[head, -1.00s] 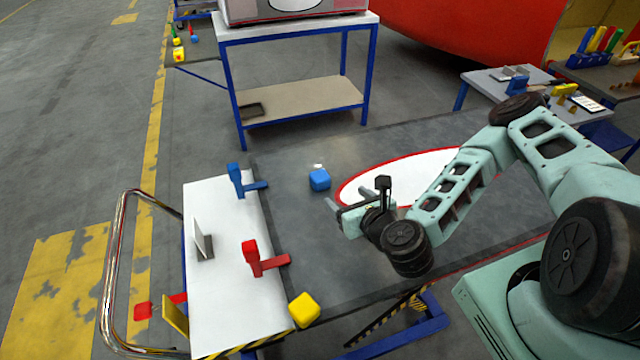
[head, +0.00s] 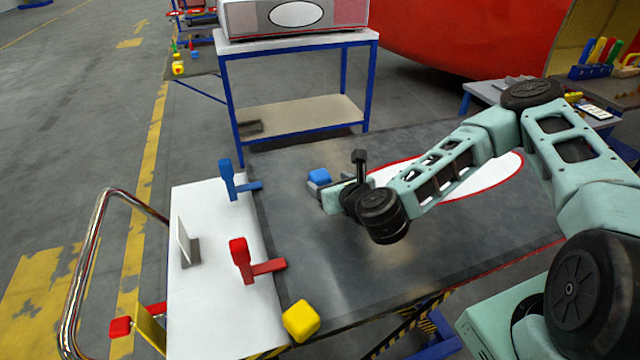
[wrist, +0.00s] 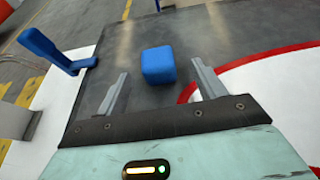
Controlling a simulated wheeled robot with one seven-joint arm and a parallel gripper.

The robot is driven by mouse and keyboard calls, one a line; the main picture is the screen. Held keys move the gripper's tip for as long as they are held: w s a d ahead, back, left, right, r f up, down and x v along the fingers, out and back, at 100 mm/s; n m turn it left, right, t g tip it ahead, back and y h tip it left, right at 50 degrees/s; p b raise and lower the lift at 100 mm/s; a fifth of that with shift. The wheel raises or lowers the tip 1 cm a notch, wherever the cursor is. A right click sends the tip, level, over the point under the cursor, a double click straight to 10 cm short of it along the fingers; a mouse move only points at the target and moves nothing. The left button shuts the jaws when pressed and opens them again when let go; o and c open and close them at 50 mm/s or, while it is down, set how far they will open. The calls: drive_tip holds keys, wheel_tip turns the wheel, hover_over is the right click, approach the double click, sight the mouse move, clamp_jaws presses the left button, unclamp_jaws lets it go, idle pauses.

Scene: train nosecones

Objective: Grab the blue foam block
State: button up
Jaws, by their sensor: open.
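The blue foam block (head: 319,176) is a rounded cube on the dark grey table top (head: 330,260). In the head view my gripper (head: 318,188) is right by it and partly covers its lower side. In the wrist view the blue block (wrist: 158,64) sits ahead of my gripper (wrist: 160,85), roughly centred between the two fingers. The fingers are apart with nothing between their pads. The block looks just beyond the fingertips, and I cannot tell its exact distance from them.
A blue clamp (head: 232,182) and a red clamp (head: 250,260) stand on the white panel (head: 215,310) to the left. A yellow block (head: 301,320) lies at the near table edge. A white oval with a red rim (head: 490,175) marks the table on the right.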

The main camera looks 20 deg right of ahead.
sight(324, 180)
drive_tip(key=shift+p+x, duration=1.15)
drive_tip(key=shift+x, duration=1.75)
drive_tip(key=shift+a, duration=0.1)
drive_tip(key=c, duration=1)
